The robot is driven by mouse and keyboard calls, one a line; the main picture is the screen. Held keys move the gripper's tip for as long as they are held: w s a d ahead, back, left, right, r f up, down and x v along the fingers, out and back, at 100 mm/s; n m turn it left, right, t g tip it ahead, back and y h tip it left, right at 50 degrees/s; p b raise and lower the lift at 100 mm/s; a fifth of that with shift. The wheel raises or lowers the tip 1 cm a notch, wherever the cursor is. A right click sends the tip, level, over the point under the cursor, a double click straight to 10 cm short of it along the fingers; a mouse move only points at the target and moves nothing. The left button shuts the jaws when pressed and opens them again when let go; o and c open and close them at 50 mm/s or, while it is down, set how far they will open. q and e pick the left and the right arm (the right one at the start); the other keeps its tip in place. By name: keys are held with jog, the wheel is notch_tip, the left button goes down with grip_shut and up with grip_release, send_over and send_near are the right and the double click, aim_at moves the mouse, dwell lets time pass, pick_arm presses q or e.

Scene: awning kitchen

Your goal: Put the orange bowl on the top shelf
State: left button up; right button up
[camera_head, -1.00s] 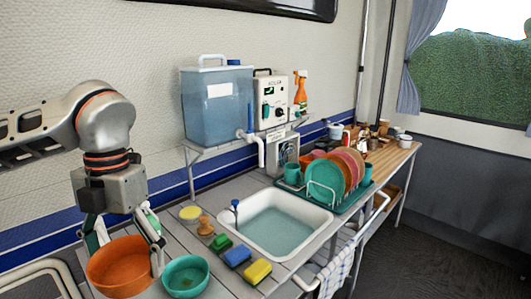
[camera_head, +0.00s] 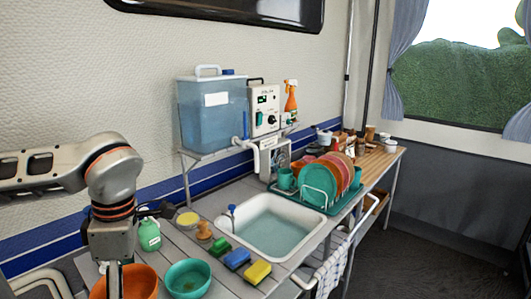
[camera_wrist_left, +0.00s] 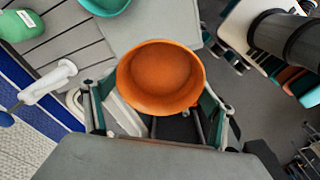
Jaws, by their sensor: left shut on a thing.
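The orange bowl (camera_head: 143,284) is at the bottom left of the head view, partly cut off and partly behind my left gripper. In the left wrist view the orange bowl (camera_wrist_left: 160,75) faces the camera, its inside empty. My left gripper (camera_wrist_left: 155,112) has one finger on each side of it and is shut on it. In the head view the left gripper (camera_head: 115,280) shows one finger in front of the bowl. A wall shelf (camera_head: 205,152) carries a blue water tank and a boiler; I cannot tell if it is the top shelf. My right gripper is not in view.
A teal bowl (camera_head: 188,279), a green bottle (camera_head: 149,235) and sponges (camera_head: 237,258) stand near the orange bowl. The sink (camera_head: 265,228) and a dish rack (camera_head: 322,203) with plates are farther right. The water tank (camera_head: 212,112) fills much of the wall shelf.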

aim_at(138, 298)
pick_arm(q)
jog(key=f+m, duration=0.2)
jog(key=m, duration=0.3)
jog(key=f+m+t, duration=0.1)
jog(key=f+m, duration=0.1)
jog(key=m, duration=0.3)
jog(key=w+d+f+m, duration=0.1)
jog(key=f+m, duration=0.1)
jog(key=m, duration=0.3)
jog(key=shift+w+d+f+t+h, duration=0.1)
jog(key=shift+f+t+h, duration=0.15)
jog(key=shift+t+h, duration=0.05)
jog(key=m, duration=0.2)
jog(key=f+m, duration=0.1)
jog(key=m, duration=0.1)
jog(key=f+m, duration=0.1)
jog(key=m, duration=0.1)
jog(key=shift+d+f+m+h, duration=0.25)
jog(key=shift+d+m+h, duration=0.15)
